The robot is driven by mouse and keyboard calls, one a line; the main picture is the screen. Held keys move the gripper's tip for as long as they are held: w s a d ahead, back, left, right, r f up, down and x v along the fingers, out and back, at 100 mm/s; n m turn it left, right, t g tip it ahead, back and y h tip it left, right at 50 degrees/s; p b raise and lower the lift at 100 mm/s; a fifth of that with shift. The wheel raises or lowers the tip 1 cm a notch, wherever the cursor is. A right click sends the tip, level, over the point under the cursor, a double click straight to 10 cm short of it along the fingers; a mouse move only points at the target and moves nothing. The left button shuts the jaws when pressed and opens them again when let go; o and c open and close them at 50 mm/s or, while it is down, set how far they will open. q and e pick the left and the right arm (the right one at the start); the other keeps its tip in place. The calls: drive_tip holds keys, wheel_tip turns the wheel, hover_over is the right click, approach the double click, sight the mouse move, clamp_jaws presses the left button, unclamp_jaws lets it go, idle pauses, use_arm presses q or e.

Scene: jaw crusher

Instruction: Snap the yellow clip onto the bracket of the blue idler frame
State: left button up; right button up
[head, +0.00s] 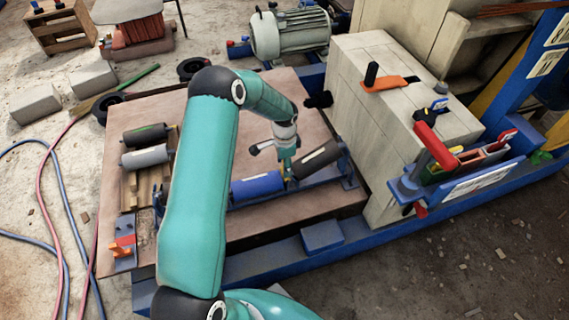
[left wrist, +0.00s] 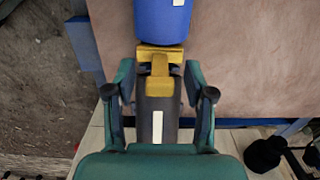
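The blue idler frame (head: 349,177) lies on the brown board. It carries a blue roller (head: 257,187) and a tilted dark grey roller (head: 318,158). My left gripper (head: 286,170) reaches down from above at the gap between these rollers. The clip lies between the end of the blue roller (left wrist: 163,20) and the dark roller (left wrist: 158,120). The bracket is mostly hidden, so I cannot tell whether the clip touches it. My right gripper is out of view.
Loose grey rollers (head: 146,156) lie on a wooden rack at the board's left. An orange clamp-like part (head: 122,247) is at its front left corner. The pale crusher block (head: 375,120) stands close on the right, with a blue tool holder (head: 450,178). Hoses lie on the left floor.

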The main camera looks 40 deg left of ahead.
use_arm(q)
wheel_tip(320, 180, up, 12)
idle(0.6)
